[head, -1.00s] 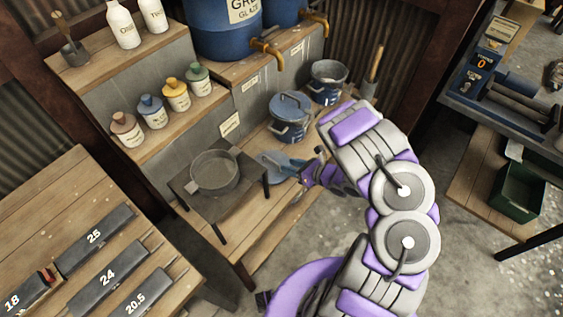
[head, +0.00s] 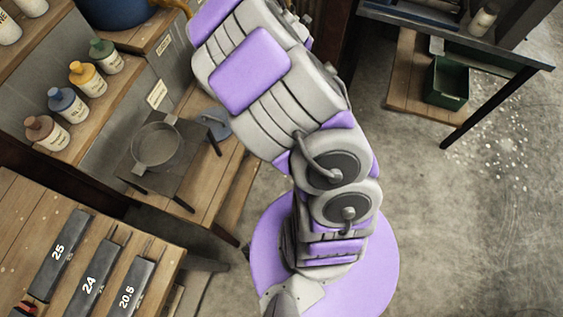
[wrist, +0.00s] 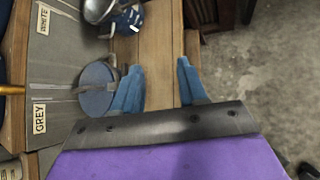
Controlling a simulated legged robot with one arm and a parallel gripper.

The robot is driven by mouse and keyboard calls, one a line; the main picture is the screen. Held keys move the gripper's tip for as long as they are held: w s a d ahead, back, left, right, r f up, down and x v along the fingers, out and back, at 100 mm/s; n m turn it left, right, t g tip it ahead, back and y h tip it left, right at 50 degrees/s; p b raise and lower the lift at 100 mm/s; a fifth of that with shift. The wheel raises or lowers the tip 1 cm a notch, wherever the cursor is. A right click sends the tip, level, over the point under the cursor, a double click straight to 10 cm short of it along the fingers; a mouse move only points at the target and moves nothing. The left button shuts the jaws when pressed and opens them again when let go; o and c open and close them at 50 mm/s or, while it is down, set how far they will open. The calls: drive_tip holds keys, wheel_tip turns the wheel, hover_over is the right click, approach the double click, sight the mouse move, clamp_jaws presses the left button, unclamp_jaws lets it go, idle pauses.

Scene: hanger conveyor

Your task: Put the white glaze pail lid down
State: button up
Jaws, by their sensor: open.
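A round blue-grey lid (wrist: 97,88) with a handle lies on the wooden lower shelf (wrist: 160,45), beside the GREY label. In the head view the lid (head: 215,122) shows only partly beside my arm. My gripper (wrist: 160,68) is open and empty. Its left finger overlaps the lid's right edge in the wrist view; I cannot tell whether they touch. In the head view my arm hides the gripper. A blue pail (wrist: 128,20) stands near the WHITE label at the top of the wrist view, partly cut off.
A dark stand with a round pan (head: 156,146) is left of the lid. Several glaze bottles (head: 88,78) stand on the step above. A bench with numbered blocks (head: 97,270) is at lower left. A green bin (head: 446,82) is at right. Bare floor (head: 450,230) lies right of my base.

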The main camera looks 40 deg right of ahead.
drive_tip(key=s+a+r+m+g+h, duration=0.2)
drive_tip(key=s+a+r+m+g, duration=0.15)
drive_tip(key=s+r+m, duration=0.75)
drive_tip(key=s+a+r+m+g+y, duration=0.2)
drive_tip(key=s+a+m+g+y, duration=0.4)
drive_tip(key=s+a+m, duration=0.8)
drive_tip(key=s+a+g, duration=0.1)
drive_tip(key=s+a, duration=0.7)
drive_tip(key=s, duration=0.3)
drive_tip(key=shift+s+r, duration=0.15)
drive_tip(key=shift+s, duration=0.2)
